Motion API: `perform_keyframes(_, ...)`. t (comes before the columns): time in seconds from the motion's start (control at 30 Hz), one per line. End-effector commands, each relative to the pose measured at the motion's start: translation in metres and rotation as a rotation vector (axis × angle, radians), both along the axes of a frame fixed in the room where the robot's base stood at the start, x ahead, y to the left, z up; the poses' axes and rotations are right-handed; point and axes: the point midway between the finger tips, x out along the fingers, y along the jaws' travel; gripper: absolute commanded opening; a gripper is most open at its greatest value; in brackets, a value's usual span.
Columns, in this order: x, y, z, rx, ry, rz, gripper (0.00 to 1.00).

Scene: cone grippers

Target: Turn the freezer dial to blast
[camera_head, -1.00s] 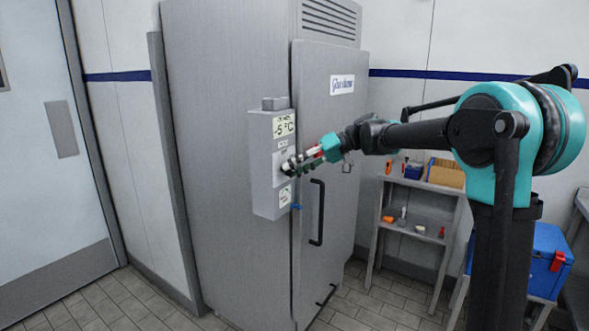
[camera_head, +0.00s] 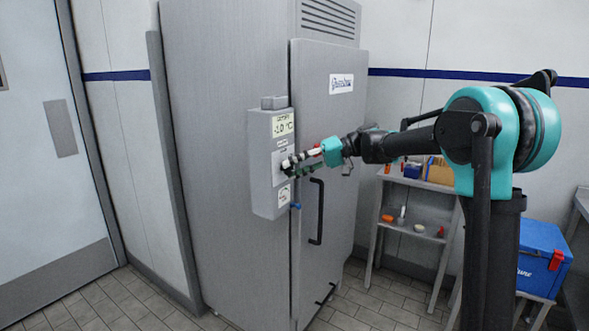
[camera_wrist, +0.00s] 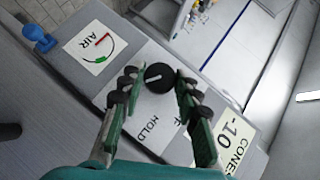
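The black round dial (camera_wrist: 159,76) has a white mark slanting toward the picture's lower left. The label HOLD (camera_wrist: 149,129) lies below it; other labels are hidden by my fingers. My gripper (camera_wrist: 156,84) has a finger on each side of the dial, apparently open with a small gap at the left. In the head view, my gripper (camera_head: 290,164) hides the dial.
An AIR gauge (camera_wrist: 97,47) and a blue valve knob (camera_wrist: 38,38) sit on the box beyond the dial. The freezer door has a black handle (camera_head: 317,211). A shelf (camera_head: 412,240) with small items and a blue cooler (camera_head: 543,259) stand at the right.

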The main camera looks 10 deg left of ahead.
Motion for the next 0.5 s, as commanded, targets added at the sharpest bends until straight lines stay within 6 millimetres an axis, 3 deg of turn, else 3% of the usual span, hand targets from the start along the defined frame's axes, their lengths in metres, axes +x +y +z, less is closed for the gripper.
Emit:
perform_keyframes(0.03,0.0003,-0.0003,-0.0001,0.000,-0.001,-0.001,0.39)
perform_keyframes(0.13,0.0002,-0.0002,-0.0001,0.000,-0.001,-0.001,0.51)
perform_keyframes(0.5,0.0019,-0.0040,0.0015,0.000,-0.001,-0.001,0.52)
